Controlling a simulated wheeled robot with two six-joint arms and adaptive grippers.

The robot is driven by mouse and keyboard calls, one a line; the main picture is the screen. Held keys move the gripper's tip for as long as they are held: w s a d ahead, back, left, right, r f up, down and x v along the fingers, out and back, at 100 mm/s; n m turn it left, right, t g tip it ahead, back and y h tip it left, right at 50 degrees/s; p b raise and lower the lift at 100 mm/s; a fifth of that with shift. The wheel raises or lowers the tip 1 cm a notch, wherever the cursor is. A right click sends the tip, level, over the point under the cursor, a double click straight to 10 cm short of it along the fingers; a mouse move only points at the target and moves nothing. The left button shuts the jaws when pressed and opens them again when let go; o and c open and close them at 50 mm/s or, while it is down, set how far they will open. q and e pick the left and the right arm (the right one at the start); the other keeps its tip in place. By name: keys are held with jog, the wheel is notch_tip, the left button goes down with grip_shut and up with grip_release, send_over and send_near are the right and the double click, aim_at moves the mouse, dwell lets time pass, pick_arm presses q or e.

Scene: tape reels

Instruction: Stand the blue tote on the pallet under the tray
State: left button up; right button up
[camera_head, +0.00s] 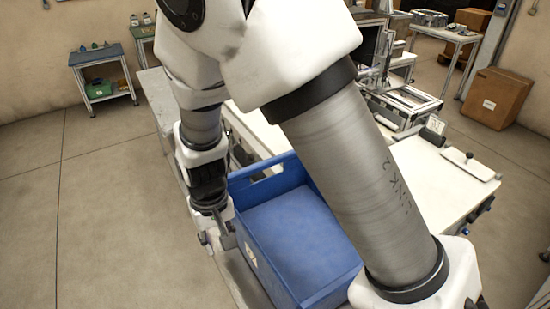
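The blue tote (290,228) stands upright and looks empty in the middle of the head view, with a pale label on its left outer wall. My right arm arches over it and hides part of its right side. My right gripper (216,240) points down just outside the tote's left wall. Its fingertips look apart, with nothing seen between them. One finger is close to the wall, and I cannot tell whether it touches. My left gripper is not in view. I cannot make out a pallet or a tray for certain.
A white-topped workbench (430,178) with fixtures lies beyond and right of the tote. A small shelf cart (104,90) stands at the back left. A cardboard box (496,98) sits on the floor at the right. The floor on the left is clear.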

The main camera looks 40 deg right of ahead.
jog(key=f, duration=0.5)
jog(key=shift+w+a, duration=0.15)
jog(key=shift+w, duration=0.1)
jog(key=shift+s+r, duration=0.25)
jog(key=shift+s, duration=0.15)
grip_shut()
jog(key=shift+s+r, duration=0.1)
jog(key=shift+s, duration=0.1)
grip_release()
jog(key=shift+w+f, duration=0.2)
jog(key=shift+w, duration=0.2)
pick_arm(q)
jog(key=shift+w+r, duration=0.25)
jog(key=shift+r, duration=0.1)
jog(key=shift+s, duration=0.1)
pick_arm(e)
jog(key=shift+s+r, duration=0.1)
jog(key=shift+s, duration=0.05)
